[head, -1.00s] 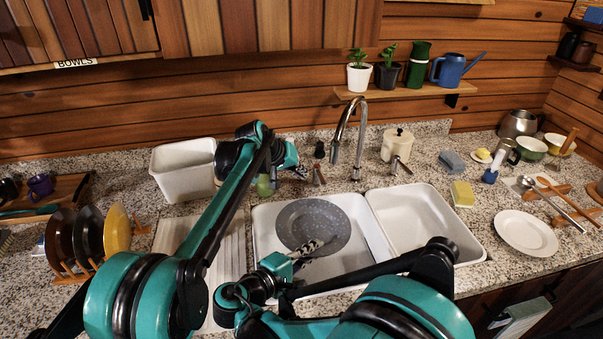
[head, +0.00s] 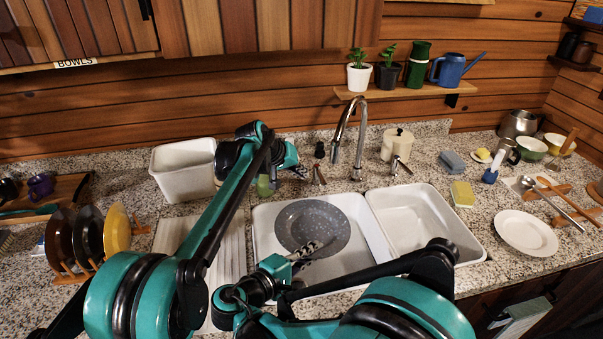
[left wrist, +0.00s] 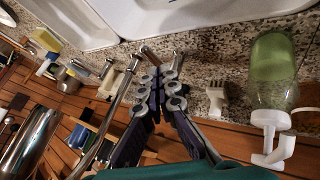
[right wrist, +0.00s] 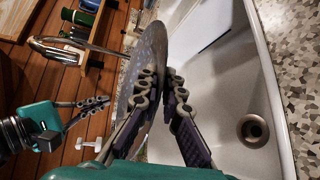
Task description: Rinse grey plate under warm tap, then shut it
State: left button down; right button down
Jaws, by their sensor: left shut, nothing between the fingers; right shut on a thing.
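The grey speckled plate (head: 300,220) is held tilted over the left sink basin (head: 262,250). My right gripper (head: 326,243) is shut on the plate's edge; the right wrist view shows the plate (right wrist: 150,58) between its fingers (right wrist: 160,84). My left gripper (head: 302,172) is shut and empty, close beside the left tap handle (head: 318,177). In the left wrist view its closed fingers (left wrist: 160,85) are near chrome tap parts; I cannot tell if they touch. The chrome spout (head: 361,120) arches behind the basins. I cannot make out whether water is running.
The right basin (head: 415,215) is empty. The right tap handle (head: 398,163) stands by a cream canister (head: 397,142). A green bottle (left wrist: 272,72) is close to my left gripper. A white bin (head: 185,170) and a plate rack (head: 75,270) stand left.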

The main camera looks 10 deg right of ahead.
dwell(0.3)
jog(key=s+a+r+p, duration=0.2)
jog(key=s+r+p, duration=0.1)
jog(key=s+r, duration=0.1)
jog(key=shift+a, duration=0.3)
dwell(0.8)
